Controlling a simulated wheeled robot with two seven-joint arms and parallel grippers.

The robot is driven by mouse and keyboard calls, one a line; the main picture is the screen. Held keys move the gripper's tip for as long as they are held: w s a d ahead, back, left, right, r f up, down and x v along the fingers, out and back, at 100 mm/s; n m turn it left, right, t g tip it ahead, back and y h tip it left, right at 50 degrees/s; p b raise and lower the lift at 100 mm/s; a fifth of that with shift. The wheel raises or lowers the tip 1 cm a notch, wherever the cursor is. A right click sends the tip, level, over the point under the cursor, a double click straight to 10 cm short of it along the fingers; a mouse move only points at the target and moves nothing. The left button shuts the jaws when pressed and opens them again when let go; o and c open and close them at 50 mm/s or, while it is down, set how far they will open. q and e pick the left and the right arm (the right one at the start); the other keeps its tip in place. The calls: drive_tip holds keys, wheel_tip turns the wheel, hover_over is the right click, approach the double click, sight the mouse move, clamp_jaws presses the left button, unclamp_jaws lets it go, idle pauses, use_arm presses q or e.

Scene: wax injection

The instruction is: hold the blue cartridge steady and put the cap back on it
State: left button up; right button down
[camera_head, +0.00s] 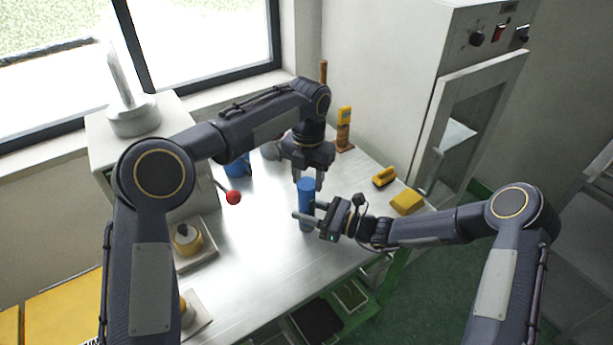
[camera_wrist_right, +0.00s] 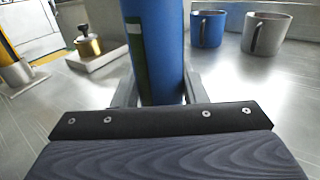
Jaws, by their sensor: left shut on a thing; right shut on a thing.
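The blue cartridge (camera_head: 307,196) stands upright at the front right part of the metal table. In the right wrist view the cartridge (camera_wrist_right: 158,45) fills the middle, with a dark green label on its side. My right gripper (camera_head: 306,211) comes from the right and is shut around the cartridge's body. My left gripper (camera_head: 308,182) points down from above, its fingers on either side of the blue top end, where the cap is. I cannot make out a seam between cap and cartridge. The cartridge's top is outside the right wrist view.
A blue mug (camera_wrist_right: 208,28) and a grey mug (camera_wrist_right: 266,33) stand behind. A red ball knob (camera_head: 233,197) and a brass pot (camera_head: 187,239) are at left. A yellow block (camera_head: 407,201) and a yellow-black tool (camera_head: 384,178) lie at right. The table's front edge is close.

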use_arm(q)
drive_tip(key=shift+m, duration=0.5)
drive_tip(key=o, duration=1)
drive_tip(key=shift+c, duration=0.2)
drive_tip(key=shift+r, duration=2.25)
drive_tip(key=shift+c, duration=0.2)
